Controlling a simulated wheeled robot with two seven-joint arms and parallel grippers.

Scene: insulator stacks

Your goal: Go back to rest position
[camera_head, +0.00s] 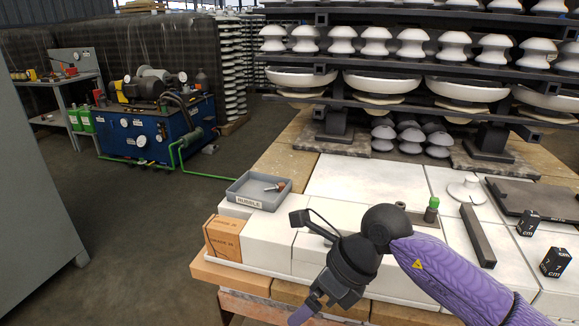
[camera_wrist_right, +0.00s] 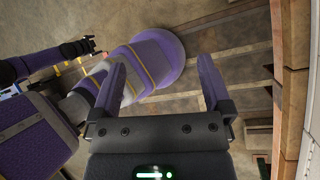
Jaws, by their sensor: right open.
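My right gripper (camera_head: 312,306) hangs low in front of the white-topped bench (camera_head: 350,178), at the lower middle of the head view. Its purple forearm comes in from the lower right. In the right wrist view its two purple fingers (camera_wrist_right: 160,64) are spread apart with nothing between them. Behind the gap are purple and grey parts of my own body and the floor. In the head view the gripper's fingertips are partly cut off by the bottom edge. My left gripper does not show in the head view.
On the bench are a grey tray (camera_head: 240,195) labelled RUBBLE, an orange-brown box (camera_head: 222,240), a green-topped item (camera_head: 432,208), a dark bar (camera_head: 477,236) and black 7 cm blocks (camera_head: 528,223). Insulator racks (camera_head: 400,70) stand behind. The bench edge (camera_wrist_right: 290,90) runs along the wrist view's right.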

